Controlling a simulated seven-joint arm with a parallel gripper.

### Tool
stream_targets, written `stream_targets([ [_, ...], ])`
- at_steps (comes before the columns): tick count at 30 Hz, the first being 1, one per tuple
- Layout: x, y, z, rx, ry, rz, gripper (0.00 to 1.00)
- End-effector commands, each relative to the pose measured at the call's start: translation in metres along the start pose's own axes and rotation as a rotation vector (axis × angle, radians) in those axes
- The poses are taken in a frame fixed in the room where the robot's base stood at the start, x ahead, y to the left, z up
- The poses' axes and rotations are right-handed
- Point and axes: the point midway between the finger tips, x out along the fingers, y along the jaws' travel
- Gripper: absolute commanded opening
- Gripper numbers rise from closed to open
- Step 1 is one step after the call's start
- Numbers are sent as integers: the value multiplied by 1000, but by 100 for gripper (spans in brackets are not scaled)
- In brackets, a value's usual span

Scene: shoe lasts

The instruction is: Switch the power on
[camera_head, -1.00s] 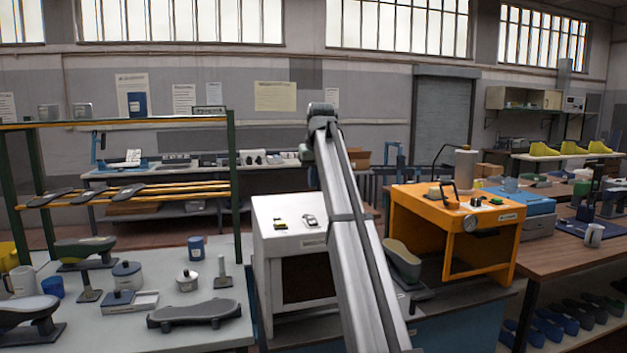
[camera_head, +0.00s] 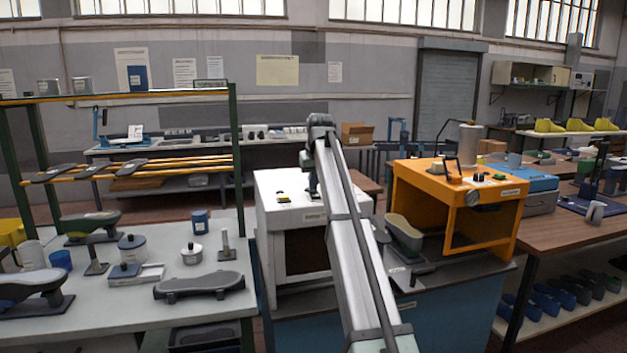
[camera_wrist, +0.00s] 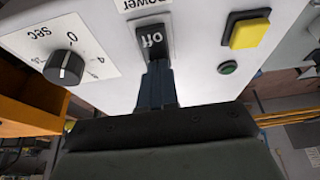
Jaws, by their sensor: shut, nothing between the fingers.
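The power switch (camera_wrist: 153,40) is a black rocker marked "off", below the word "power" on a white panel in the wrist view. My gripper (camera_wrist: 158,68) is shut and empty. Its fingertips are at the lower edge of the switch and overlap it in the picture; I cannot tell whether they touch. In the head view my gripper (camera_head: 313,192) is at the top of the white machine (camera_head: 305,262), and the switch is not distinguishable there.
A timer dial (camera_wrist: 65,67) is left of the switch. A yellow button (camera_wrist: 249,33) and a small green button (camera_wrist: 228,67) are to the right.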

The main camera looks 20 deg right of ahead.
Motion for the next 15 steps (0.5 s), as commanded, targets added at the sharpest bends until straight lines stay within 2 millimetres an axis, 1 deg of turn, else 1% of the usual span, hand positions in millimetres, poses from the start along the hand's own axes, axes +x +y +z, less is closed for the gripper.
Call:
stream_targets([
  [6,0,0,0,0,0,0,0],
  [9,6,0,-1,0,-1,0,0],
  [15,6,0,0,0,-1,0,0],
])
